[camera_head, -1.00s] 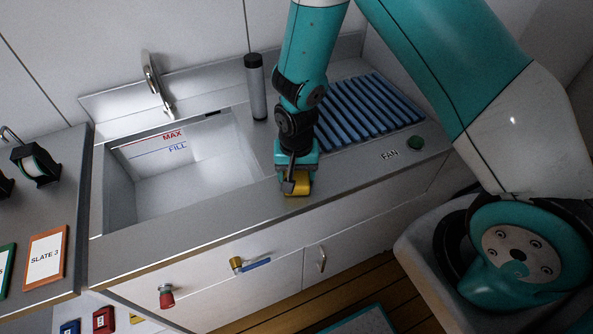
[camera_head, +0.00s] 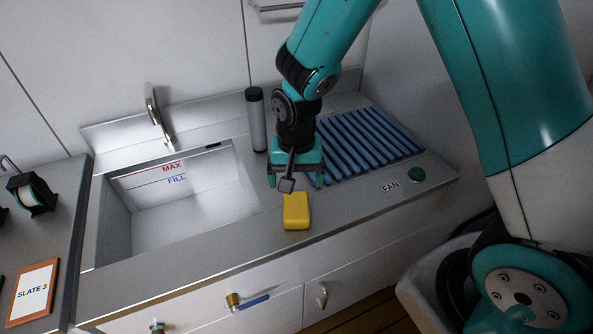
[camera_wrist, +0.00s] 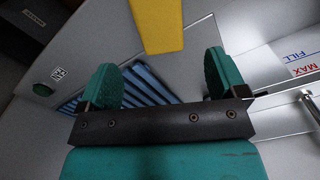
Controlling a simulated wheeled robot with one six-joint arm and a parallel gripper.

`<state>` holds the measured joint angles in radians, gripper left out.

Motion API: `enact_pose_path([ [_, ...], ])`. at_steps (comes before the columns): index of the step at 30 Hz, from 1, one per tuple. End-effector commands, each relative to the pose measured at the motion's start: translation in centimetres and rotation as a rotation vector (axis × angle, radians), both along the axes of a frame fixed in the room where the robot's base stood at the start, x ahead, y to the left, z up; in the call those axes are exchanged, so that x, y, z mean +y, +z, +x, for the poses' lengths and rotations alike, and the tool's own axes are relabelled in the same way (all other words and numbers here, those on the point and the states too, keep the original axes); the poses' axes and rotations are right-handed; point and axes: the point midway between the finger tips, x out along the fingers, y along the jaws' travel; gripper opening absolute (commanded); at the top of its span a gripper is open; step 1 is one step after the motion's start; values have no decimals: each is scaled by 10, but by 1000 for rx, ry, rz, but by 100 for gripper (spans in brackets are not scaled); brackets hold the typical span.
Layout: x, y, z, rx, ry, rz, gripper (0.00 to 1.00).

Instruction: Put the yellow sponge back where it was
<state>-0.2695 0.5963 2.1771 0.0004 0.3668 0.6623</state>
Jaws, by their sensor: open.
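The yellow sponge (camera_head: 297,211) lies on the grey counter to the right of the sink, near the counter's front edge. It also shows at the top of the wrist view (camera_wrist: 158,24), partly cut off by the frame. My gripper (camera_head: 296,184) is above the counter, just behind the sponge in the head view. Its two teal fingers are spread apart in the wrist view (camera_wrist: 160,82), with nothing between them. The sponge is apart from the fingers.
The sink (camera_head: 190,195) with MAX and FILL marks is on the left. A dark-capped cylinder (camera_head: 256,122) stands behind my gripper. A blue ribbed rack (camera_head: 372,140) and a green FAN button (camera_head: 416,174) are to the right. A faucet (camera_head: 155,112) stands behind the sink.

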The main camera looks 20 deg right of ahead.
Motion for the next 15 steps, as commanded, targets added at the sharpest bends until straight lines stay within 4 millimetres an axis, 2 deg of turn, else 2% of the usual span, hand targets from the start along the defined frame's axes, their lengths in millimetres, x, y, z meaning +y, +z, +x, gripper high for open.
enact_pose_path([
  [7,1,29,-2,-3,12,7,91],
  [9,5,44,-8,-7,53,28,91],
  [11,10,63,-18,-16,120,61,91],
  [14,23,104,-48,-40,289,137,91],
  [15,27,120,-63,-53,371,168,91],
])
